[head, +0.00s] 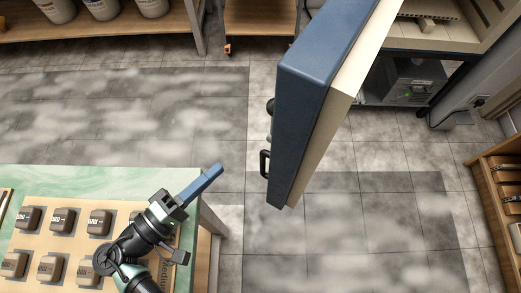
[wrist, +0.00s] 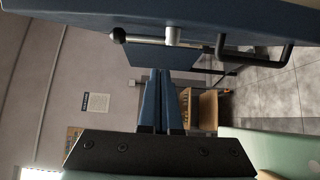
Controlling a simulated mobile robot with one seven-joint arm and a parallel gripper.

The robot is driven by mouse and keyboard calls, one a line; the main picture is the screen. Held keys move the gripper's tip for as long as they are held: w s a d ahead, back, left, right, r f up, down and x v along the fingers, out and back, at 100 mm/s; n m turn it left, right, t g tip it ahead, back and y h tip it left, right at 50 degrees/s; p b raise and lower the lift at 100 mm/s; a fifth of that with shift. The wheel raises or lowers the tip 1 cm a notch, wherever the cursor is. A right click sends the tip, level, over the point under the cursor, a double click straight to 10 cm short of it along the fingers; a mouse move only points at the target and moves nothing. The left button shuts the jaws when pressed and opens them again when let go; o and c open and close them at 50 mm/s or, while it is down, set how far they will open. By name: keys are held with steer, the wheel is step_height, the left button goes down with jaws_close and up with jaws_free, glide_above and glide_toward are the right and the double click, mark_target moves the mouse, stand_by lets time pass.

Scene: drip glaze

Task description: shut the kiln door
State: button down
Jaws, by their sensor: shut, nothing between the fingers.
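The kiln door (head: 318,100) stands wide open in the head view, a thick panel with a blue outer face and a cream inner side. A black handle (head: 265,163) sticks out from its blue face. In the wrist view the door (wrist: 220,12) spans the top, with the black handle (wrist: 262,62) at right and a metal latch bar with a dark knob (wrist: 119,36) at left. The kiln opening (head: 432,25) shows at the upper right of the head view. My gripper (head: 218,170) is shut and empty, left of the door and apart from the handle; its blue fingers (wrist: 160,100) show together in the wrist view.
A green-topped table (head: 120,178) with a board of several small glazed tiles lies under my arm. A wooden shelf (head: 500,200) stands at right, a bench with buckets (head: 150,8) at upper left. A grey control box (head: 410,85) sits below the kiln. Tiled floor (head: 370,240) around the door is clear.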

steer(key=w+d+p, duration=0.3)
steer(key=w+d, duration=0.1)
steer(key=d, duration=0.5)
steer(key=shift+w+d, duration=0.15)
steer(key=shift+d, duration=0.2)
